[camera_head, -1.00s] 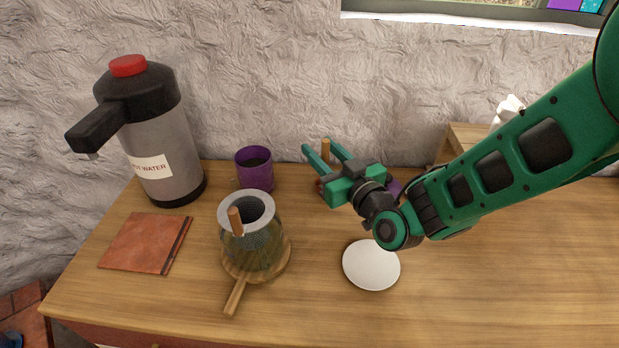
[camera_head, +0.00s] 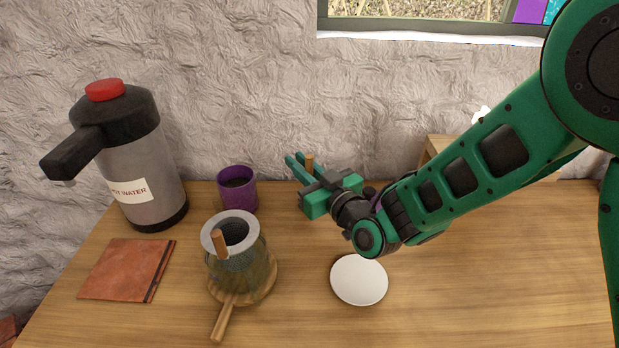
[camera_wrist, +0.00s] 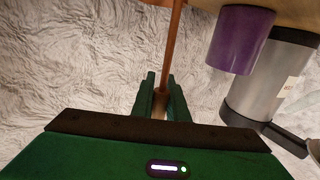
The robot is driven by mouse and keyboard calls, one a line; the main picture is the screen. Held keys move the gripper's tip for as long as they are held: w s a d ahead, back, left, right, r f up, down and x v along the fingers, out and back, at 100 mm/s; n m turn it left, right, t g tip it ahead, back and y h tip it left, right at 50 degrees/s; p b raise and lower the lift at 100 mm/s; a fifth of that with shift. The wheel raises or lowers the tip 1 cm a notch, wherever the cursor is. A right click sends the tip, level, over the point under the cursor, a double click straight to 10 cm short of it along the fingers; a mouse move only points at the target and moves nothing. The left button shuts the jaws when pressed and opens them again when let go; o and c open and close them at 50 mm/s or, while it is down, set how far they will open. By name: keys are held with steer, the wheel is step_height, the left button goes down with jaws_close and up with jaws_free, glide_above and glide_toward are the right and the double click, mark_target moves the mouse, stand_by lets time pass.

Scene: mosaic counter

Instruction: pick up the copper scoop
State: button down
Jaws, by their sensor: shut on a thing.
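The copper scoop shows as an upright brown-orange handle (camera_head: 309,165) at my gripper near the wall. In the wrist view its thin copper-coloured shaft (camera_wrist: 172,50) runs from between my fingers to the top edge. My gripper (camera_head: 298,161), also in the wrist view (camera_wrist: 163,88), is shut on it. The scoop's bowl is not visible, and my gripper and wrist cover the counter behind them.
A purple cup (camera_head: 237,190) and a hot water dispenser (camera_head: 152,170) stand left. A glass vessel with a grey rim (camera_head: 211,236) sits on a wooden paddle board (camera_head: 223,318). A white disc (camera_head: 359,280) lies in front of my wrist; a brown folder (camera_head: 122,270) lies far left.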

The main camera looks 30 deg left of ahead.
step_height(320, 180, up, 9)
steer(key=s+a+r+n+g+y, duration=0.1)
steer(key=s+a+r+n+g, duration=0.2)
steer(key=s+a+g, duration=0.3)
steer(key=s+a+r+n+g+y, duration=0.1)
steer(key=s+a+r+n+g, duration=0.15)
steer(key=a, duration=0.65)
step_height(320, 180, down, 12)
steer(key=shift+s+g, duration=0.3)
steer(key=shift+g, duration=0.05)
stand_by(0.4)
steer(key=shift+r+n, duration=0.15)
steer(key=shift+n, duration=0.1)
stand_by(0.5)
step_height(320, 180, up, 10)
stand_by(1.2)
stand_by(0.3)
